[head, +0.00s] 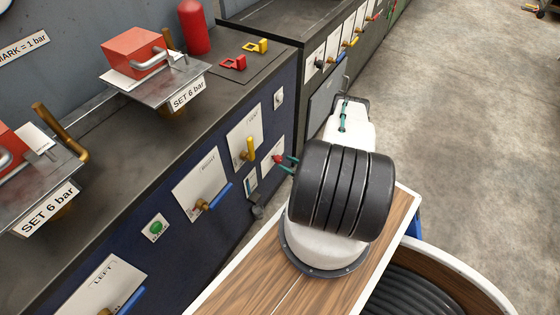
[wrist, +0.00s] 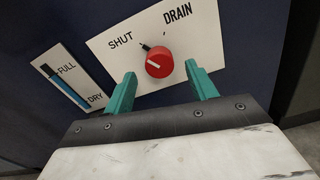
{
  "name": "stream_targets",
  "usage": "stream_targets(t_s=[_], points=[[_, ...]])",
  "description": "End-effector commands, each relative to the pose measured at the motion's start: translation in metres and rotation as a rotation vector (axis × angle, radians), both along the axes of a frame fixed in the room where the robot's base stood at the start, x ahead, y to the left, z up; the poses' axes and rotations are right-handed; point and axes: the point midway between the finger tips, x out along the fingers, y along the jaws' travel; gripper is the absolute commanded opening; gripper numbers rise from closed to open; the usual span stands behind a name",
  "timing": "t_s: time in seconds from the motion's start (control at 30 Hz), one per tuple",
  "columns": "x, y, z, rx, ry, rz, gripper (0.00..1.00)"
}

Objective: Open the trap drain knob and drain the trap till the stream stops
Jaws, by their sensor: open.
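The red trap drain knob (wrist: 159,64) sits on a white plate (wrist: 118,55) marked SHUT and DRAIN in the wrist view. A small black pointer beside the knob is on the SHUT side. My gripper (wrist: 160,77) is open, its teal fingers on either side below the knob; I cannot tell whether they touch it. In the head view the knob (head: 278,158) is on the dark blue cabinet front, with my fingertips (head: 291,163) close to it. A sight gauge (wrist: 68,78) marked FULL and DRY is left of the plate; blue shows along it. No stream is visible.
The blue cabinet (head: 235,225) also carries a yellow lever (head: 250,150), blue-handled valves (head: 218,195) and a green button (head: 156,228). Open concrete floor (head: 460,130) lies to the right.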

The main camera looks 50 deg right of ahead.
Motion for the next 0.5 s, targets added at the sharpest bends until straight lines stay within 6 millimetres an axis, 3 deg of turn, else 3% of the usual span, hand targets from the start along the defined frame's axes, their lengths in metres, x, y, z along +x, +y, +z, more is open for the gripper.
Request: stream_targets(t_s=[0.2,0.5], points=[[0.032,0.006,0.000,-0.001,0.001,0.004,0.57],[0.043,0.007,0.000,0.000,0.001,0.002,0.57]])
